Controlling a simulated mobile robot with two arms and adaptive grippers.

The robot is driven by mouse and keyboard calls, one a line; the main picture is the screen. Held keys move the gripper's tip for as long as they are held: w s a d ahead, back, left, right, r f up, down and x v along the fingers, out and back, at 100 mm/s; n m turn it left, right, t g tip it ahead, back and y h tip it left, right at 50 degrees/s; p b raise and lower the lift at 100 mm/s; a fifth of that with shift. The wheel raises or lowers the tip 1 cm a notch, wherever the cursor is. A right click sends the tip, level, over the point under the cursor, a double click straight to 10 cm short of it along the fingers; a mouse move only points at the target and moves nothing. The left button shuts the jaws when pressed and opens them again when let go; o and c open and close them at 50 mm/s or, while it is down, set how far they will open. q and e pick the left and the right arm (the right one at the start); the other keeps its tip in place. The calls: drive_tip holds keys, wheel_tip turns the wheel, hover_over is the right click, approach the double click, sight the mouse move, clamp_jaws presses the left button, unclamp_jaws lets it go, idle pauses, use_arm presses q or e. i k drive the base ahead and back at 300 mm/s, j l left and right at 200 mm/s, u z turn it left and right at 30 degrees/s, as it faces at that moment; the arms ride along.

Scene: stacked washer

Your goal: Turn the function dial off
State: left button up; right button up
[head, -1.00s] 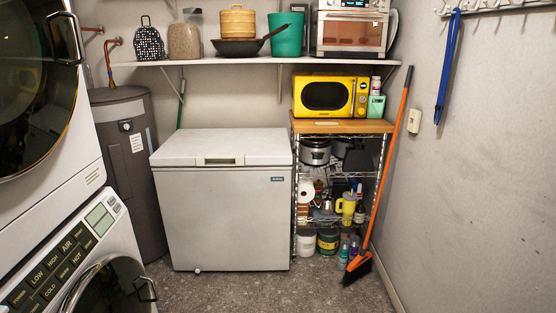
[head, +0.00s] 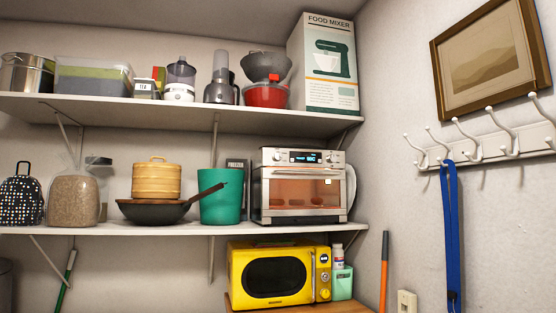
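Two appliances in view have dials, and I cannot tell which one bears the function dial. A silver toaster oven (head: 265,202) stands on the lower shelf at the right. Its top front panel has a lit display (head: 318,157) and round knobs beside it. Its window glows orange. A yellow microwave (head: 234,275) stands below it on a wooden top, with round knobs (head: 324,279) on its right side. The dial markings are too small to read. Neither of my grippers is in view.
The lower shelf (head: 80,230) also holds a green bin (head: 220,209), a dark pan (head: 150,210) and jars. The upper shelf (head: 180,115) holds a food mixer box (head: 325,70) and kitchenware. A hook rack (head: 490,148) and picture (head: 490,60) hang on the right wall.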

sight(277, 155)
drive_tip(key=i+l, duration=0.2)
drive_tip(key=i, duration=0.2)
drive_tip(key=i+l, duration=0.2)
drive_tip(key=i, duration=0.2)
